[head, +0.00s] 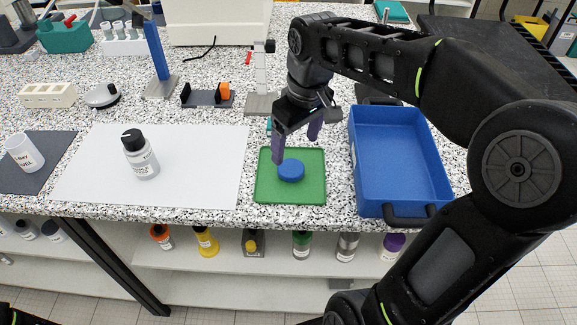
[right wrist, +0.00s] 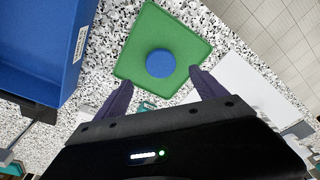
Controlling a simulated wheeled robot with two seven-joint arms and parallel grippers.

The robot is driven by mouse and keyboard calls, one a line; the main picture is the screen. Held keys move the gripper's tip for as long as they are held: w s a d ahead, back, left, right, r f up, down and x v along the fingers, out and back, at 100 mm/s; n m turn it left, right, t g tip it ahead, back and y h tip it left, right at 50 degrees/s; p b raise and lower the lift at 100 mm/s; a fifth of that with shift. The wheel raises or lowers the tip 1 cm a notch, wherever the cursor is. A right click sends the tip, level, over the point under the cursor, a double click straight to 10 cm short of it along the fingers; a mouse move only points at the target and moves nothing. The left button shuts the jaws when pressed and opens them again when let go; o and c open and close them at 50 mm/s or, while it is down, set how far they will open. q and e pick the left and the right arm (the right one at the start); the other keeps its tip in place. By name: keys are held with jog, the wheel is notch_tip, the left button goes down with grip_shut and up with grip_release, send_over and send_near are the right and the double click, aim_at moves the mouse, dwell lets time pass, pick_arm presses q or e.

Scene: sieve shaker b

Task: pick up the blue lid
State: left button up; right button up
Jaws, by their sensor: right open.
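The blue lid (head: 291,171) is a small round disc lying on a square green tray (head: 308,195). In the right wrist view the lid (right wrist: 160,63) lies near the middle of the green tray (right wrist: 148,25), ahead of and between my fingertips. My right gripper (head: 296,146) is open, with two purple fingers pointing down just above the lid and tray. Its fingers also show in the right wrist view (right wrist: 159,80), spread apart with nothing between them. My left gripper is not visible.
A blue bin (head: 398,160) with a black handle stands right of the green tray. A white mat (head: 205,165) with a black-capped bottle (head: 140,158) lies to the left. A metal stand (head: 261,100) is behind the tray. Bottles stand on the shelf below the table.

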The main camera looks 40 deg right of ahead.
aim_at(291, 167)
jog(key=shift+w+f, duration=0.2)
jog(key=shift+f, duration=1.1)
jog(key=f, duration=0.5)
jog(key=shift+w+a+f+p, duration=0.1)
jog(key=shift+w+a+p, duration=0.1)
jog(key=shift+w+p, duration=0.15)
jog(key=shift+c, duration=0.2)
jog(key=c, duration=1.4)
